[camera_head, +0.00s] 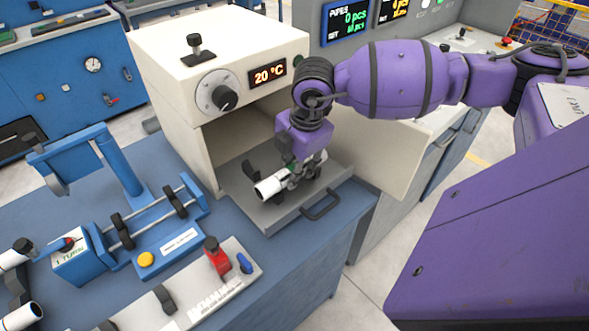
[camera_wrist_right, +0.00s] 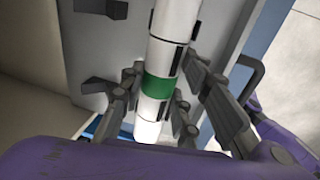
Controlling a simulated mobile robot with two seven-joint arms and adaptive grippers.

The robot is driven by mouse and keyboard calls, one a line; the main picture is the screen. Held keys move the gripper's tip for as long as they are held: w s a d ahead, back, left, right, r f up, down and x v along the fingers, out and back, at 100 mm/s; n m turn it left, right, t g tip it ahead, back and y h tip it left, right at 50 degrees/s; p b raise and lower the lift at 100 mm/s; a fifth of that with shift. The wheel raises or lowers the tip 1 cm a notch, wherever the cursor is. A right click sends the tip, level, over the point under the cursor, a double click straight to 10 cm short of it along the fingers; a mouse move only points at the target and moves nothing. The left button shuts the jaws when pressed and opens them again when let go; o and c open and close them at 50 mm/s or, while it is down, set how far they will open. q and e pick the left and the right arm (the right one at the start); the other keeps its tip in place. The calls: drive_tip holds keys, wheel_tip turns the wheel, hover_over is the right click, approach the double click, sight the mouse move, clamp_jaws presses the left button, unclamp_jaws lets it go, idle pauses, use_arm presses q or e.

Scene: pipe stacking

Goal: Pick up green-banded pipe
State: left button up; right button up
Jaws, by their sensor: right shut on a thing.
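The green-banded pipe (camera_wrist_right: 158,87) is white with a green band and lies between the fingers of my right gripper (camera_wrist_right: 157,110) in the right wrist view. In the head view the same white pipe (camera_head: 270,187) shows its open end at the front of the oven's pulled-out tray (camera_head: 270,218). My right gripper (camera_head: 302,172) reaches down from above and is shut on the pipe. The gripper hides much of the pipe in the head view. I cannot tell whether the pipe still touches the tray's dark holders. My left gripper is not in view.
The cream oven (camera_head: 205,60) reads 20 °C and stands behind the tray. A blue fixture (camera_head: 135,225) with rollers is at left, and a white plate with a red clamp (camera_head: 217,256) is in front. White pipe ends (camera_head: 22,316) show at lower left.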

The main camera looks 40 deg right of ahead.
wheel_tip(320, 180, up, 2)
drive_tip(key=shift+r, duration=0.25)
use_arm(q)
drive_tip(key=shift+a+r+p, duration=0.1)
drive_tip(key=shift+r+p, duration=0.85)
use_arm(e)
drive_tip(key=s+a+r, duration=0.4)
drive_tip(key=s+r, duration=0.6)
drive_tip(key=s, duration=0.3)
drive_tip(key=shift+s, duration=0.2)
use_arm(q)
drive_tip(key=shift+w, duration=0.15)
use_arm(e)
drive_tip(key=shift+a, duration=0.1)
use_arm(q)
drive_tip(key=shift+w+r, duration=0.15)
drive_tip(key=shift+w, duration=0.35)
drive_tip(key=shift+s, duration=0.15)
